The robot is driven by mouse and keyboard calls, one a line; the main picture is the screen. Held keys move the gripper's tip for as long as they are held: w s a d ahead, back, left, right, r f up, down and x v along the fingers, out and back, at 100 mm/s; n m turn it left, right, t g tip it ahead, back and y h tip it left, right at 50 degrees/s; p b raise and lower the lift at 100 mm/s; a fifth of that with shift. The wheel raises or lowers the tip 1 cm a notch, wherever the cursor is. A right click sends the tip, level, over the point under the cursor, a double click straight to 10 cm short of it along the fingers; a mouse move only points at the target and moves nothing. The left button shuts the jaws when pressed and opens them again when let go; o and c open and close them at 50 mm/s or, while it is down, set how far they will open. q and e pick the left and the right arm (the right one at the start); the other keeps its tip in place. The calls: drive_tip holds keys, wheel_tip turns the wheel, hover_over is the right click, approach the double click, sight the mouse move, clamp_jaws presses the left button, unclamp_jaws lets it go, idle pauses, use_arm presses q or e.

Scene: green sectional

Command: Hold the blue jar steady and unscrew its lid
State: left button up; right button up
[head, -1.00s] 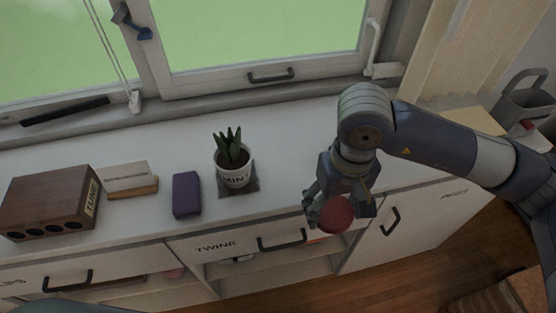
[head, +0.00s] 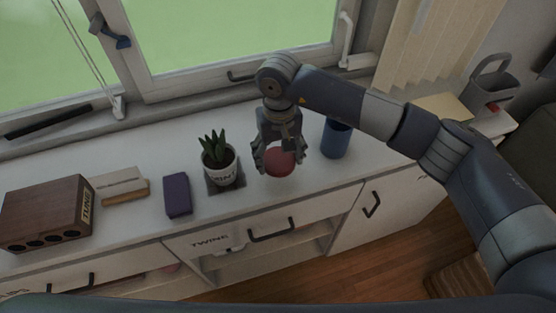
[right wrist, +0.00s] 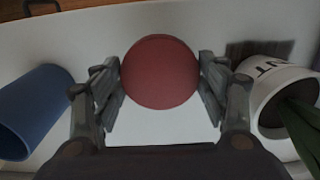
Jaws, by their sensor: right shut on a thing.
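The blue jar (head: 336,139) stands upright on the white counter, right of my right gripper and partly behind my right arm. It also shows at the left edge of the right wrist view (right wrist: 38,108), apart from the gripper. My right gripper (head: 279,160) is shut on a round red lid (head: 280,164). The lid sits between both fingers in the right wrist view (right wrist: 160,72), clear of the jar. My left gripper is not in view.
A potted plant (head: 221,172) on a dark mat stands close left of the right gripper. Further left are a purple block (head: 177,194), a wooden holder with a card (head: 125,190) and a brown wooden box (head: 45,212). The window (head: 235,76) runs behind the counter.

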sight(278, 158)
wheel_tip(278, 158, down, 3)
drive_tip(key=shift+w+a+r+p, duration=0.1)
drive_tip(key=shift+w+a+p, duration=0.05)
drive_tip(key=shift+p, duration=0.8)
drive_tip(key=shift+f, duration=0.35)
drive_tip(key=shift+f+b, duration=0.25)
drive_tip(key=shift+b, duration=0.1)
drive_tip(key=o, duration=1.2)
drive_tip(key=shift+r, duration=0.1)
